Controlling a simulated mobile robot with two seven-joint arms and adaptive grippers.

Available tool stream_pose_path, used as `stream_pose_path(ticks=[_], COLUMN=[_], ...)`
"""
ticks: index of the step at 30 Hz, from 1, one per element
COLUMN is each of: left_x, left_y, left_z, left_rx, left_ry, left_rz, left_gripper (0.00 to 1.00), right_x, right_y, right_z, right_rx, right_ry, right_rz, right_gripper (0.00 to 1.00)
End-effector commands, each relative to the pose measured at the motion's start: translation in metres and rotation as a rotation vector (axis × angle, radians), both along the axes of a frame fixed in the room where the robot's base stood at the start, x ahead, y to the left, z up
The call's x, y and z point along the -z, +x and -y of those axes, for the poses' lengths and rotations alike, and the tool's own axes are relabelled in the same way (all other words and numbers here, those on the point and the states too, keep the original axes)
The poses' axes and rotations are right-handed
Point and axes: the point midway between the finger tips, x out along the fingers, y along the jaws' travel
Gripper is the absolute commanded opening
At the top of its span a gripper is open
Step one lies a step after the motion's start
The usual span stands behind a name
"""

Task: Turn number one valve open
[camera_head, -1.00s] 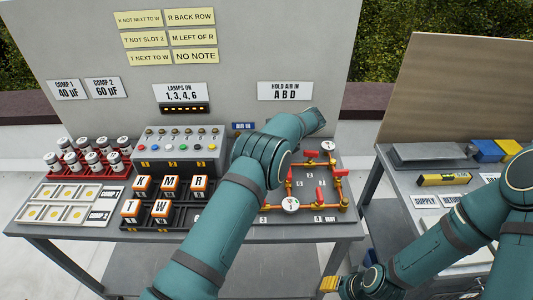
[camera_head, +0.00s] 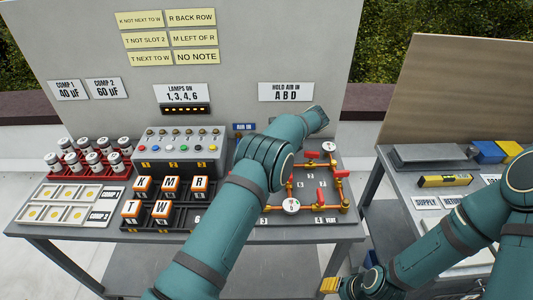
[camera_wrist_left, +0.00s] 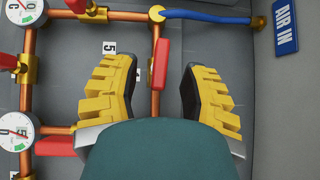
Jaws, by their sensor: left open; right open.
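The valve board (camera_head: 330,220) carries orange pipes, red valve handles and round gauges on the table's right side. My left arm covers the board's left part, and my left gripper is hidden behind it in the head view. In the left wrist view my left gripper (camera_wrist_left: 159,72) is open, with its yellow fingers either side of a red valve handle (camera_wrist_left: 160,65) on a vertical copper pipe. No number one label is readable; a "5" label (camera_wrist_left: 109,48) shows left of that handle. My right gripper (camera_head: 330,284) is open and empty low in the head view, away from the board.
A blue hose (camera_wrist_left: 205,15) runs toward the AIR IN sign (camera_wrist_left: 285,25) beside a grey wall. A second table (camera_head: 395,180) stands at the right.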

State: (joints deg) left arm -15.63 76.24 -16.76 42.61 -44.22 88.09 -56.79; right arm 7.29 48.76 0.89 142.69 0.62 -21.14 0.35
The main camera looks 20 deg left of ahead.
Motion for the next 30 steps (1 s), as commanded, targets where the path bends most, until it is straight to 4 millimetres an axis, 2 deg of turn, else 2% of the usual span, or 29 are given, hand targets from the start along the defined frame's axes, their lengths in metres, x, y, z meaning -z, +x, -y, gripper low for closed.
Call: stream_pose_path(ticks=[6, 12, 30], left_x=[-0.026, -0.039, -0.044], left_y=[0.005, 0.008, 0.008], left_z=[0.028, 0.040, 0.043], left_rx=[0.002, 0.001, 0.000], left_ry=[-0.001, 0.001, 0.001], left_rz=[0.002, 0.001, -0.002], left_gripper=[0.44, 0.44, 0.44], right_x=[0.000, 0.000, 0.000], right_y=[0.000, 0.000, 0.000], right_z=[0.000, 0.000, 0.000], right_rx=[0.000, 0.000, 0.000], right_ry=[0.000, 0.000, 0.000], right_rz=[0.000, 0.000, 0.000], right_gripper=[0.47, 0.47, 0.47])
